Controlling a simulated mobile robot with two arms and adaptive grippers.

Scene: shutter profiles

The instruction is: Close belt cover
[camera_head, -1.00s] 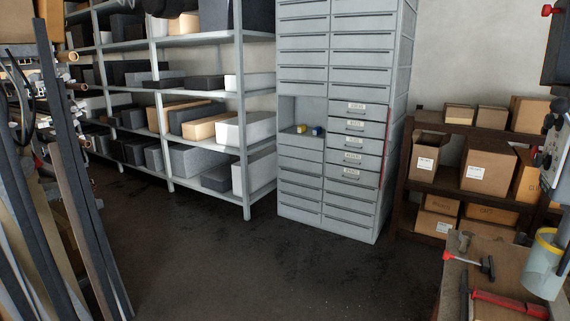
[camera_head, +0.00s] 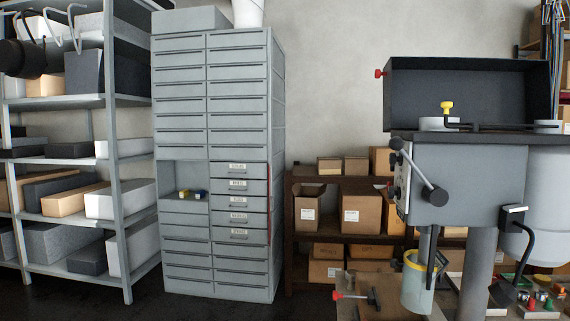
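The belt cover (camera_head: 430,88) is a dark, box-shaped lid on top of the grey drill press (camera_head: 462,180) at the right. It stands raised, with its hollow inside facing me. A red knob (camera_head: 379,73) sticks out at its left edge. Below it, the top of the machine is exposed, with a yellow knob (camera_head: 446,106) and the light tops of what look like pulleys. Neither of my grippers is in view.
A tall grey drawer cabinet (camera_head: 230,130) stands left of centre, with a loaded shelf rack (camera_head: 120,160) beside it. A low brown shelf with boxes (camera_head: 362,213) is behind the drill press. A workbench (camera_head: 385,297) lies at lower right. Dark, unidentified shapes hang at upper left.

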